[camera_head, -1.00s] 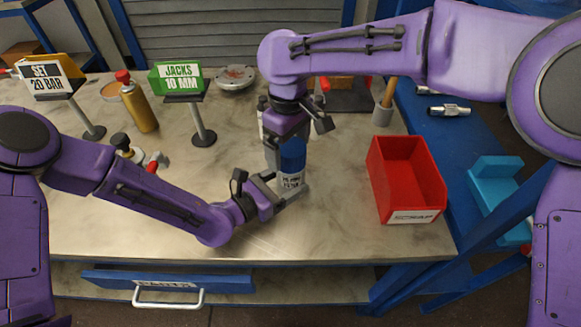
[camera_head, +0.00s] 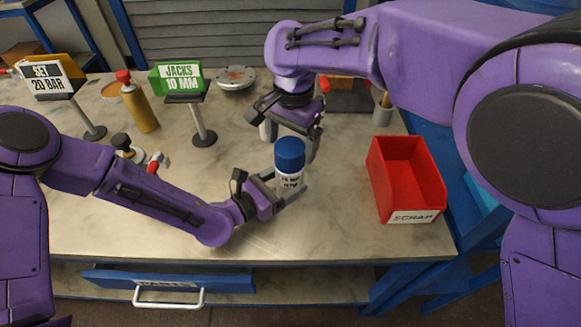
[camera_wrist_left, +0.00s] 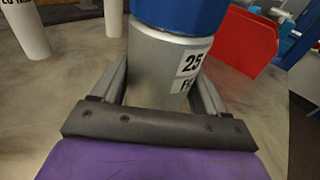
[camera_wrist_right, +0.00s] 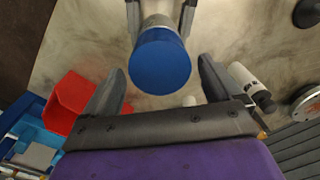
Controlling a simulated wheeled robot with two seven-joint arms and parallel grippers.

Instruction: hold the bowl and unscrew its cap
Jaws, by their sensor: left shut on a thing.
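The bowl (camera_head: 290,181) is a light grey-white cylinder with a dark-lettered label, upright over the bench. Its blue cap (camera_head: 290,152) sits on top. My left gripper (camera_head: 283,190) is shut around the bowl's side below the cap. The left wrist view shows the bowl (camera_wrist_left: 160,75) between its fingers and the cap (camera_wrist_left: 180,12) above. My right gripper (camera_head: 291,138) is open just behind and above the cap. In the right wrist view the cap (camera_wrist_right: 160,62) is beyond the open fingers, apart from them. The bowl's lower end is partly hidden by the left fingers.
A red SCRAP bin (camera_head: 407,185) stands to the right. Behind are a green JACKS sign (camera_head: 178,77), a yellow SET sign (camera_head: 50,78), a yellow bottle (camera_head: 139,107) and a flanged disc (camera_head: 236,78). The front bench is clear.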

